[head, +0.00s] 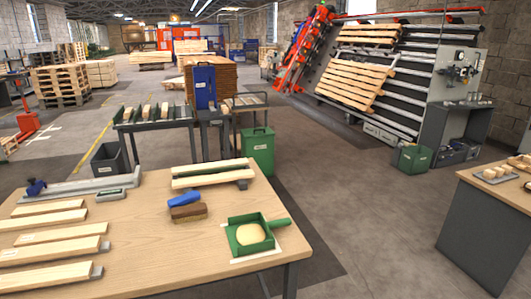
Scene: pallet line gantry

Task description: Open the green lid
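A green bin (257,154) with a pale label stands on the floor behind the wooden table. Its green top (258,131) looks closed, but it is too small to be sure that this is a lid. A second, smaller green bin (413,160) stands on the floor near the tilted rack at the right. I cannot tell whether it has a lid. A green dustpan-like tray (249,237) with a handle lies on the table and holds something tan. Neither of my grippers is in view.
The wooden table (150,240) fills the front left, with planks, a brush (187,210) and a long metal tool on it. A dark bin (107,160) stands behind it. A workbench (500,190) is at the right. The floor between is clear.

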